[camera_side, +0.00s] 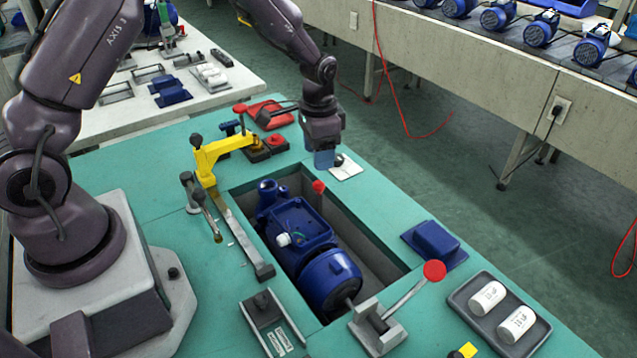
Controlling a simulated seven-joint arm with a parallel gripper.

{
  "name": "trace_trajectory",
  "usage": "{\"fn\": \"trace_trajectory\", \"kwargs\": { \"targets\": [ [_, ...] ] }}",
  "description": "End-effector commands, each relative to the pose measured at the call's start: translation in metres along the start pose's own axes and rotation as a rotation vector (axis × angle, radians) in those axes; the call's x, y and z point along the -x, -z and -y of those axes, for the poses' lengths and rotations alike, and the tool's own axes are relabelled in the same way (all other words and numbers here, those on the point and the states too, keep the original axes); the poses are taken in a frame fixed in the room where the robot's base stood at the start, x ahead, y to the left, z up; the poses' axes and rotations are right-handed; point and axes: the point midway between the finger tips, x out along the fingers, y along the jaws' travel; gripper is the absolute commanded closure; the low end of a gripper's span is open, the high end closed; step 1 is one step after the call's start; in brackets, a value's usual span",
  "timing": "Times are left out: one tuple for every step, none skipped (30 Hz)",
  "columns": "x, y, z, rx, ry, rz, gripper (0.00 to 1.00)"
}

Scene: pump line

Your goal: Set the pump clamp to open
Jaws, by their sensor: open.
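The blue pump (303,230) lies in the rectangular recess of the green table. A metal lever with a red ball knob (434,270) rises from a grey base (378,328) at the recess's near end and tilts up to the right. I cannot tell which of these is the pump clamp. My gripper (324,158) points down beyond the far right corner of the recess, apart from both. Its fingers are open, with nothing seen between them, though their gap is hard to see.
A red ball knob (318,187) stands by the recess's far end. A white card (345,168) lies beside my gripper. A blue block (434,244) and a grey tray (474,318) with two white cylinders lie on the right. A red tray (268,113) is at the back.

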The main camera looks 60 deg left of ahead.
Motion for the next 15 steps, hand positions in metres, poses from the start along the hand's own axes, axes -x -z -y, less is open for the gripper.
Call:
{"fn": "trace_trajectory", "kwargs": {
  "targets": [
    [-0.013,-0.001,-0.001,0.000,-0.002,0.005,0.46],
    [-0.020,-0.001,-0.001,0.000,-0.002,0.006,0.46],
    [-0.028,-0.001,0.000,0.000,-0.002,0.005,0.46],
    [-0.035,-0.001,-0.001,0.000,-0.002,0.005,0.46],
    [-0.040,-0.001,-0.001,0.000,-0.002,0.005,0.46],
    [-0.048,-0.001,0.000,0.000,-0.001,0.004,0.46],
    [-0.053,-0.001,-0.001,0.000,-0.002,0.005,0.46],
    [-0.058,-0.001,-0.001,0.000,-0.001,0.004,0.46],
    [-0.064,-0.001,-0.001,0.000,-0.001,0.004,0.46],
    [-0.068,-0.001,-0.001,0.000,-0.001,0.004,0.46],
    [-0.071,-0.001,0.000,0.000,0.000,0.002,0.46],
    [-0.076,0.000,0.000,0.000,0.000,0.002,0.46],
    [-0.078,0.000,0.000,0.000,0.000,0.002,0.46],
    [-0.080,0.000,0.000,0.000,0.000,0.001,0.46],
    [-0.082,0.000,0.000,0.000,0.000,0.001,0.46]
  ]
}}
